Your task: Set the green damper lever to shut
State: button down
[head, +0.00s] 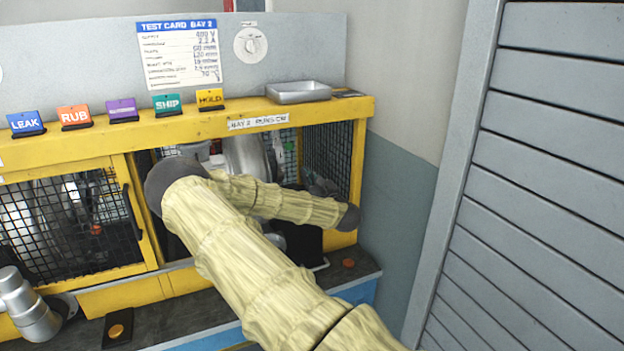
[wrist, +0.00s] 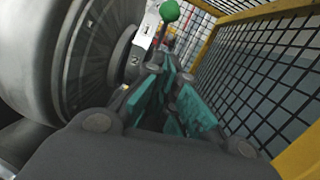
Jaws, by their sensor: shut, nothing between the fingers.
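The green damper lever (wrist: 169,11) shows in the wrist view as a green ball knob at the top middle. Its stem runs down behind a small white plate and my fingers, so its lower part is hard to make out. My gripper (wrist: 170,75), with teal finger pads, is shut and empty just below the knob, with a visible gap between them. It is inside the caged bay, between the blower housing and the mesh wall. In the head view my arm hides most of the bay, and I cannot make out the lever's setting.
The grey blower housing (wrist: 75,60) is close on the left in the wrist view. Black mesh (wrist: 265,70) with a yellow frame is close on the right. In the head view, a metal tray (head: 298,92) and several coloured cards stand on the yellow ledge.

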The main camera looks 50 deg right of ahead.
jog(key=w+d+r+p, duration=0.1)
jog(key=w+r+p, duration=0.2)
jog(key=w, duration=0.3)
jog(key=shift+d+r+p, duration=0.3)
jog(key=shift+d+r, duration=0.05)
jog(key=shift+d, duration=0.05)
jog(key=shift+w, duration=0.1)
